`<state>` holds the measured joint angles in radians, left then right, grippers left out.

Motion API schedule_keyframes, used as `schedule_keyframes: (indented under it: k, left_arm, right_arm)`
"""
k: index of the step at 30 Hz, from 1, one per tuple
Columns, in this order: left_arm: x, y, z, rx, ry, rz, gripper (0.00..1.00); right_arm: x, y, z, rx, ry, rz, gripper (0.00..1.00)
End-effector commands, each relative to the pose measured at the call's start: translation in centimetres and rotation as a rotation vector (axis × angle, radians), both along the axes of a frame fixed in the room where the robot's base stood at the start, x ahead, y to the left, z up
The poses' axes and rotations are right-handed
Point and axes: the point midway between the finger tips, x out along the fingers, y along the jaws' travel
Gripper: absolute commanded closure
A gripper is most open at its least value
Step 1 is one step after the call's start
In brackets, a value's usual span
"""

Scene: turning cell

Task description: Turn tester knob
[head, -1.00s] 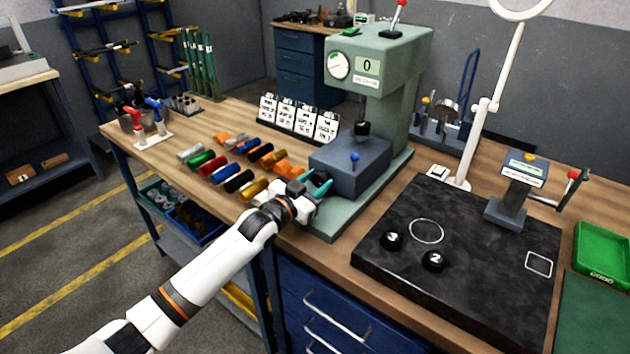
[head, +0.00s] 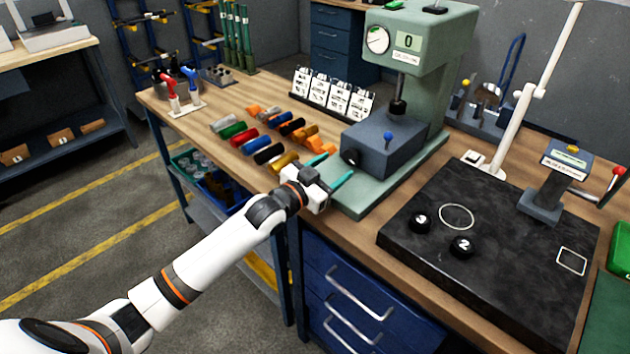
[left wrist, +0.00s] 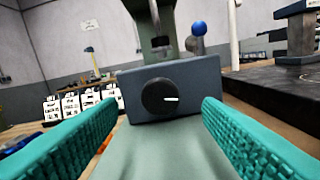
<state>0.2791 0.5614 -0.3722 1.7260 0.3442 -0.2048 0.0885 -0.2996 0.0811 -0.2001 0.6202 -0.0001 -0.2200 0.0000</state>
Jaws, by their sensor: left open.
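The green tester (head: 425,45) stands on the bench with a dial and a display reading 0. Its grey-blue block (head: 385,150) carries a round black knob (head: 351,157) on the front face. In the left wrist view the knob (left wrist: 160,97) faces me, with a white mark pointing right. My left gripper (head: 330,170) is open in front of the knob, and nothing is between its teal fingers. In the left wrist view the fingers (left wrist: 160,125) lie to either side of and below the knob, apart from it. My right gripper is out of view.
Several coloured cylinders (head: 268,155) lie left of the gripper. White cards (head: 335,92) stand behind them. A black slab (head: 490,230) with two numbered black weights lies to the right. A blue-topped lever (head: 388,137) stands on the tester block.

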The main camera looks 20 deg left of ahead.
Motion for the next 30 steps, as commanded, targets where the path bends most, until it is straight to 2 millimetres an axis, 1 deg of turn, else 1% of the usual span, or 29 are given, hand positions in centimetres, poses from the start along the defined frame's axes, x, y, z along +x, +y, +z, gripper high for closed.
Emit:
schedule_keyframes:
  k: [1,3,6,10,15,30]
  left_arm:
    - [-1.2,0.4,-0.2,0.003,0.002,-0.002,0.4]
    - [-2.6,0.9,-0.3,0.001,0.004,0.0,0.4]
    - [-4.2,1.5,-0.3,0.001,0.003,0.0,0.4]
    - [-5.6,2.0,-0.1,0.001,0.002,-0.001,0.4]
    - [-6.3,2.2,0.0,0.0,0.0,-0.001,0.4]
    - [-6.3,2.3,0.0,0.0,0.0,0.0,0.4]
  right_arm:
    - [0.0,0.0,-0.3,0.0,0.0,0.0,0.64]
    - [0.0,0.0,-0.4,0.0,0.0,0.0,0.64]
    - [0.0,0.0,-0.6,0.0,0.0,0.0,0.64]
    - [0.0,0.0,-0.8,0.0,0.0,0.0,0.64]
    - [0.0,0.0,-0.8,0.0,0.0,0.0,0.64]
    - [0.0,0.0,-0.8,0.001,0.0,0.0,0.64]
